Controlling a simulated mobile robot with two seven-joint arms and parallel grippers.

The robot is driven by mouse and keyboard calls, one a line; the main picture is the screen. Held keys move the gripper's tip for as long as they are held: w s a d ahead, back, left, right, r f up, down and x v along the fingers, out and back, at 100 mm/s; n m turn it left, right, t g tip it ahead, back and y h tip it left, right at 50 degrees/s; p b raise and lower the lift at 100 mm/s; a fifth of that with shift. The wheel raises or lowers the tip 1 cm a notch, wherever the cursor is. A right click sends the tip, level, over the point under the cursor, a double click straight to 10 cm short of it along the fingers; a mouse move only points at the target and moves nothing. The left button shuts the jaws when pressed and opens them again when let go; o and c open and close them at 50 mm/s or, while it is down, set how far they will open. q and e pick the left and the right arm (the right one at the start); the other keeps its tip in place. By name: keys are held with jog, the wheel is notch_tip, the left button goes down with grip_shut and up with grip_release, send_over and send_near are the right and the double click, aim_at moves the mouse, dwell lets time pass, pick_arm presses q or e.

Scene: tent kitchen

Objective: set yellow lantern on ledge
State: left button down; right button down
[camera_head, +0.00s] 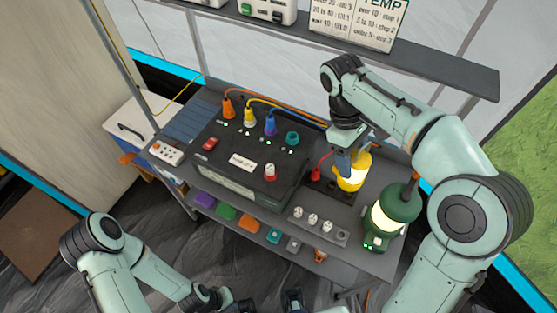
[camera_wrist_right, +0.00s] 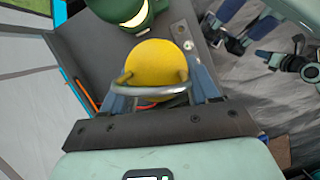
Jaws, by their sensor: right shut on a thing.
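The yellow lantern (camera_head: 354,173), lit, is at the right part of the grey workbench, beside the black power box. My right gripper (camera_head: 349,158) is shut on it from above. In the right wrist view the yellow lantern (camera_wrist_right: 157,68) sits between the fingers, its metal handle across the near side. I cannot tell whether its base touches the bench. A long grey ledge (camera_head: 455,77) runs above and behind the bench, with a clear right end. My left gripper (camera_head: 256,300) is low at the bottom edge, empty, its fingers apart and partly cut off.
A lit green lantern (camera_head: 392,214) stands at the bench's right end, close to my right arm. The black power box (camera_head: 250,155) with coloured plugs and cables fills the middle. A sign (camera_head: 353,22) and a white device (camera_head: 268,9) occupy the ledge's left and middle.

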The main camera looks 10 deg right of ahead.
jog(key=shift+d+r, duration=0.2)
jog(key=shift+r, duration=0.05)
notch_tip(320, 180, down, 20)
jog(key=b, duration=0.3)
dwell(0.3)
jog(key=shift+f, duration=0.2)
jog(key=shift+c, duration=1.6)
grip_release()
jog(key=shift+o, duration=0.3)
jog(key=shift+r, duration=0.15)
